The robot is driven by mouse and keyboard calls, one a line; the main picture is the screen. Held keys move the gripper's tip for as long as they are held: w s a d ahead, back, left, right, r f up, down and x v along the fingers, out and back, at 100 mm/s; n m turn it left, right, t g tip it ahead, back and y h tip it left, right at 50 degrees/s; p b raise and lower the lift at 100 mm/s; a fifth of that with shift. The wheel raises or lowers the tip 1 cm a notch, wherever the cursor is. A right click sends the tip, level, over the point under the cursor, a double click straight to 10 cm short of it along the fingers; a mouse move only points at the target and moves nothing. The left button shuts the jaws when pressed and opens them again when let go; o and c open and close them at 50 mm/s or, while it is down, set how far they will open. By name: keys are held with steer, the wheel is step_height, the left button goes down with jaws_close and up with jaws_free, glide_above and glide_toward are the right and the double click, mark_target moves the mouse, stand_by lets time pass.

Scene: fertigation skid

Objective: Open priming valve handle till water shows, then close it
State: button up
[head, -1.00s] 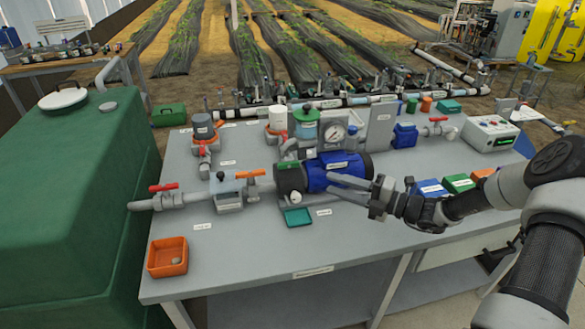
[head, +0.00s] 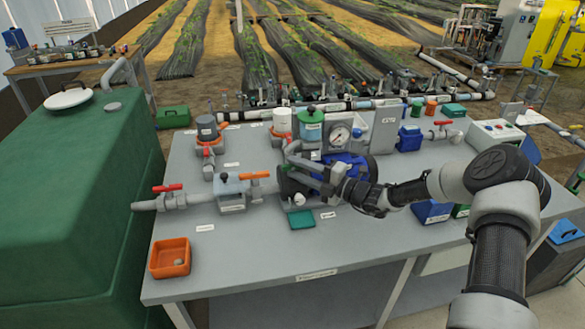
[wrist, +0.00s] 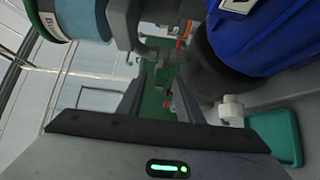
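My gripper (head: 288,162) is open and empty over the front of the blue pump (head: 352,168), its fingers pointing left. In the wrist view the two fingertips (wrist: 160,95) stand apart with a green surface and small red parts visible beyond them. Labels are too small to read, so I cannot tell which handle is the priming valve's. An orange handle (head: 254,175) sits on the pipe left of the pump, and a red handle (head: 167,187) is on the pipe near the tank. A pale knob (wrist: 232,110) is beside the right finger. No flowing water is visible.
A green tray (head: 301,220) and an orange tray (head: 170,257) lie on the grey bench (head: 250,265). Filters and a pressure gauge (head: 339,135) stand close behind my gripper. The large green tank (head: 70,200) is at left. The front of the bench is mostly clear.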

steer(key=shift+x, duration=0.85)
steer(key=shift+c, duration=0.5)
jaws_close()
